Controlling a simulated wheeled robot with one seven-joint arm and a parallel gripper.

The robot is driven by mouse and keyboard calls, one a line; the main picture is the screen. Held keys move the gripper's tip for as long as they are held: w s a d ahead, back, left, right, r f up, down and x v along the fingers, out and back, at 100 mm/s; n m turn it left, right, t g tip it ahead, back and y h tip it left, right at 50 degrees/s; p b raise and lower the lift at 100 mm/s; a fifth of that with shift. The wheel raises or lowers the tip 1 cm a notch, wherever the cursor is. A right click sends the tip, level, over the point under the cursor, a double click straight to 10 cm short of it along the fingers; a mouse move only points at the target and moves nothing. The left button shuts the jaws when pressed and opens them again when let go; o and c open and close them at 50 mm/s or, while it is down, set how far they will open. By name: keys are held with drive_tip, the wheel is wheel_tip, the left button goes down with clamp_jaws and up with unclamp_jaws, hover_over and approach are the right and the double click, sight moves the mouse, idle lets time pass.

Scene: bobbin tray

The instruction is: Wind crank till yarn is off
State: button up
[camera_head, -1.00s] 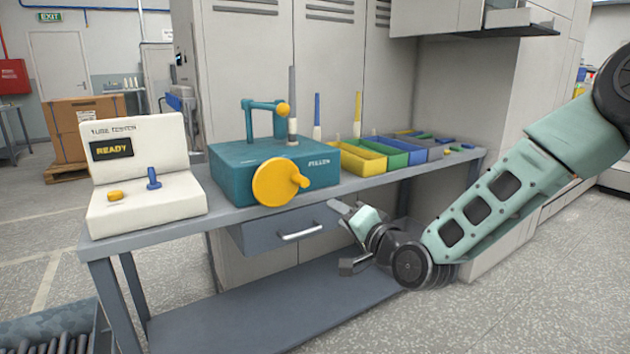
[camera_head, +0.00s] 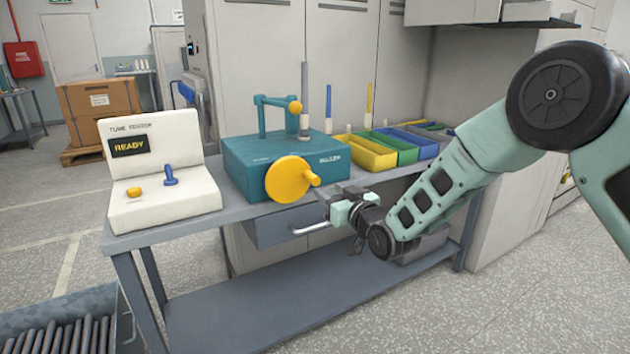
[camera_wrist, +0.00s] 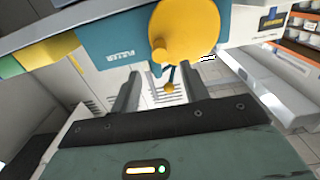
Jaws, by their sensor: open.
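The teal puller machine (camera_head: 245,160) stands on the bench. A yellow crank disc (camera_head: 287,180) with a knob (camera_head: 313,179) is on its front. A grey bobbin tube (camera_head: 304,105) stands upright on its top, beside a teal arm with a yellow ball (camera_head: 295,107). Whether yarn is on the tube is too small to tell. My gripper (camera_head: 326,200) is open and empty, just below and right of the knob, apart from it. In the wrist view the yellow disc (camera_wrist: 190,28) and the teal machine (camera_wrist: 110,40) are ahead, above the open fingers (camera_wrist: 158,92).
A white tube tester (camera_head: 160,205) reading READY is at the left of the bench. Yellow (camera_head: 365,155), green and blue trays stand to the right. A drawer handle (camera_head: 310,229) juts out below the bench edge. A bin of dark rods (camera_head: 60,335) is at lower left.

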sight(319, 184)
drive_tip(key=x, duration=0.8)
drive_tip(key=shift+w+a, duration=0.1)
drive_tip(key=shift+w, duration=0.1)
drive_tip(key=shift+f, duration=0.1)
drive_tip(key=c, duration=1)
